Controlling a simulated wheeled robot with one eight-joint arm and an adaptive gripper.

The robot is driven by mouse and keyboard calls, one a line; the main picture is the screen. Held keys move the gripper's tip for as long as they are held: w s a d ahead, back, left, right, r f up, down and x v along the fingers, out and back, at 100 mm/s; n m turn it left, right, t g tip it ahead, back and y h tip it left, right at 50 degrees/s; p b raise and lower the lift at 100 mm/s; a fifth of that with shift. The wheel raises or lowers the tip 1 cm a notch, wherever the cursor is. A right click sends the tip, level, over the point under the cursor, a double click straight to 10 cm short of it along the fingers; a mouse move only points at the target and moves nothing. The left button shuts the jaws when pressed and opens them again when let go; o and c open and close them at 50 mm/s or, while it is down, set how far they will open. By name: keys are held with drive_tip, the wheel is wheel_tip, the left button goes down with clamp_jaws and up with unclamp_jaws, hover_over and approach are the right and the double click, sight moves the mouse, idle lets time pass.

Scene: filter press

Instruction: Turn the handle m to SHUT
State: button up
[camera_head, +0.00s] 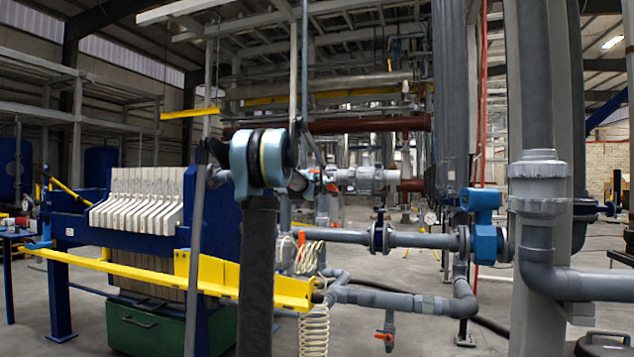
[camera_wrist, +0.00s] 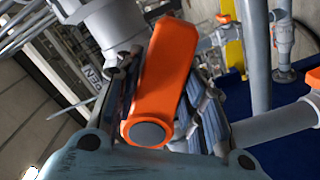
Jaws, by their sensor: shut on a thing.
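An orange valve handle (camera_wrist: 168,75) fills the middle of the wrist view, with a dark round cap at its near end. My gripper (camera_wrist: 165,100) is shut on it, with dark finger parts on both sides of the handle. The handle runs from the near cap up and slightly right, tilted in the picture. A grey pipe fitting (camera_wrist: 112,28) is at its upper left. A plate with partly visible lettering, "PEN" (camera_wrist: 94,76), is left of the handle. In the head view my arm covers much of the middle, and the gripped handle cannot be picked out clearly.
In the head view, grey pipes (camera_head: 400,240) with a blue device (camera_head: 483,222) run to the right. The filter press's white plates (camera_head: 140,200) and a yellow rail (camera_head: 120,268) are at the left. A coiled hose (camera_head: 313,330) hangs near my arm. Another orange handle (camera_head: 385,335) is low.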

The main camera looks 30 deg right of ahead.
drive_tip(key=m, duration=0.1)
drive_tip(key=w+a+f+m, duration=0.1)
drive_tip(key=m, duration=0.1)
drive_tip(key=f+m, duration=0.1)
drive_tip(key=m, duration=0.1)
drive_tip(key=shift+w+a, duration=0.3)
drive_tip(key=shift+w, duration=0.1)
drive_tip(key=shift+w+a+f+m, duration=0.1)
drive_tip(key=shift+w+a+m, duration=0.15)
drive_tip(key=shift+m, duration=0.4)
drive_tip(key=shift+w+a+m, duration=0.1)
drive_tip(key=shift+w+m, duration=0.1)
drive_tip(key=shift+m, duration=0.45)
drive_tip(key=shift+w+a+f+m, duration=0.1)
drive_tip(key=shift+w+a+m, duration=0.3)
drive_tip(key=shift+m, duration=0.55)
drive_tip(key=shift+w+a+m, duration=0.25)
drive_tip(key=shift+w+m, duration=0.1)
drive_tip(key=shift+m, duration=0.6)
drive_tip(key=o, duration=1.2)
drive_tip(key=shift+w, duration=0.1)
drive_tip(key=shift+s+v, duration=0.2)
drive_tip(key=shift+v, duration=3.35)
drive_tip(key=shift+d, duration=0.15)
